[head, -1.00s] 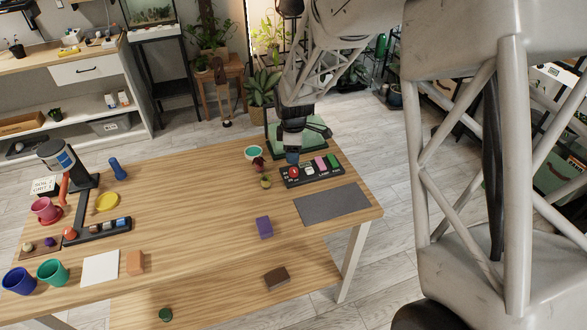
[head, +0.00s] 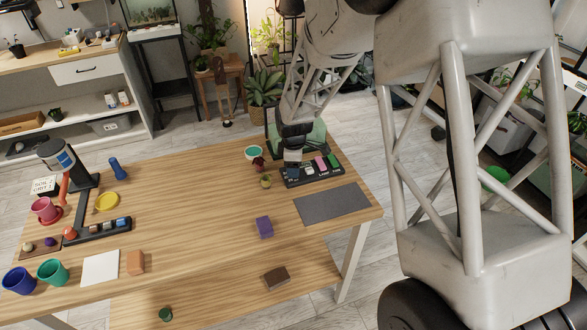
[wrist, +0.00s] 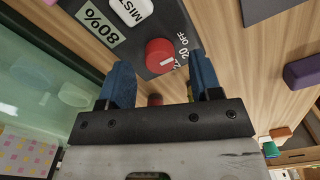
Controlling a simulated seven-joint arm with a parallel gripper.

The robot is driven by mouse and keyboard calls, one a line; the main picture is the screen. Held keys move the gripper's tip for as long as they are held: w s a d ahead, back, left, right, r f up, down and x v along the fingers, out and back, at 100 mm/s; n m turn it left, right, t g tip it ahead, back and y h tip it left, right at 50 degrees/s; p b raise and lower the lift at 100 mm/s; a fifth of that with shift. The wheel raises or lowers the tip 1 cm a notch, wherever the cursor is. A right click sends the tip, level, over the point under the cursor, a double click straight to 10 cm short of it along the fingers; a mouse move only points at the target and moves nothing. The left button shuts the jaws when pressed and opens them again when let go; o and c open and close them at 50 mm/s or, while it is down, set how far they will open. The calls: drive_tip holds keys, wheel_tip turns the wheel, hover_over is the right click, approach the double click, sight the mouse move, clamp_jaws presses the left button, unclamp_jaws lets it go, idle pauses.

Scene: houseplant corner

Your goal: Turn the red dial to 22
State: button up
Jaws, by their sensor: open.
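The red dial (wrist: 159,53) sits on a dark control panel (head: 306,178). In the wrist view it has a short white mark on its lower right side, and small labels beside it read OFF and 20, with a third partly cut by a finger. I cannot tell exactly which label the mark meets. My gripper (wrist: 160,62) is open, its two blue fingers on either side of the dial, with no clear contact. In the head view my gripper (head: 293,158) is over the panel's left end and hides the dial.
Beside the dial are a white MIST button (wrist: 130,10) and an 80% display (wrist: 100,27). Pink (head: 320,163) and green (head: 332,160) parts are on the panel's right. A grey mat (head: 332,204) lies in front; a purple block (head: 264,228) stands left of it.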

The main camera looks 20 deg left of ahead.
drive_tip(key=shift+f, duration=0.75)
drive_tip(key=shift+c, duration=0.3)
drive_tip(key=c, duration=0.9)
drive_tip(key=shift+o, duration=0.2)
